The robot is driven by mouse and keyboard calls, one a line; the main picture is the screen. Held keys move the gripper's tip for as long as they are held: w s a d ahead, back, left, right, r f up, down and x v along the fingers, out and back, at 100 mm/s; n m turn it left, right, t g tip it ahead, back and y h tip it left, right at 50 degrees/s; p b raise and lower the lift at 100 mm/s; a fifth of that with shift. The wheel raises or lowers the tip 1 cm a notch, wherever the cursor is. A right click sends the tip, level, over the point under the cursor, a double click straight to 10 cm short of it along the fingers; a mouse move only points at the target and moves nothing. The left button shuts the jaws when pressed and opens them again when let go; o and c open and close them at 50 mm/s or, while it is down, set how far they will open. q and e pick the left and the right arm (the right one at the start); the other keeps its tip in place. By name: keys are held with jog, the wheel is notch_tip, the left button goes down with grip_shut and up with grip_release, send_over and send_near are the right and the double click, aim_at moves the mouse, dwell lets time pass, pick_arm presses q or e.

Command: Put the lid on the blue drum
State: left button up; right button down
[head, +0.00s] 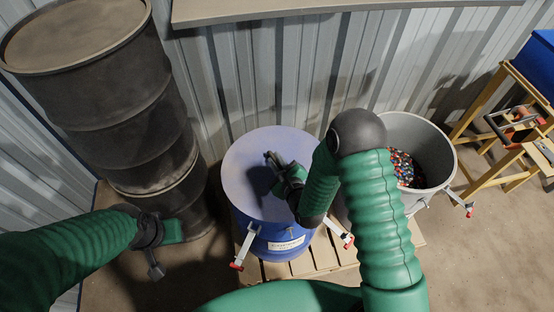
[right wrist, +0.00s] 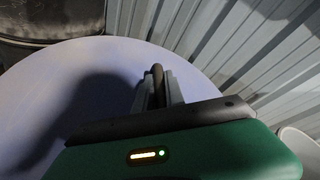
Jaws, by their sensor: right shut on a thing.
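The blue drum (head: 285,238) stands on a wooden pallet at the centre of the head view, with a white label on its side. A flat, pale blue round lid (head: 245,165) covers its top. I cannot tell whether the lid rests on the rim or sits slightly above it. My right gripper (head: 272,160) is over the lid's middle, shut on its handle. In the right wrist view, the dark handle (right wrist: 157,75) is between the fingers and the lid (right wrist: 90,85) fills much of the picture. My left gripper (head: 160,250) hangs left of the drum; its fingers are unclear.
Clamps with red tips (head: 237,266) stick out from the drum's sides. A grey drum (head: 440,165) holding colourful scrap stands open to the right, partly behind my arm. Dark stacked drums (head: 120,100) stand left. A corrugated wall is behind; a wooden stand (head: 485,95) is far right.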

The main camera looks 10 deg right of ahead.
jog(key=shift+d+r, duration=0.1)
jog(key=shift+d, duration=0.1)
jog(key=shift+a, duration=0.15)
dwell(0.4)
jog(key=c, duration=1.4)
grip_release()
jog(key=shift+s, duration=0.1)
jog(key=shift+o, duration=0.4)
jog(key=shift+s, duration=0.1)
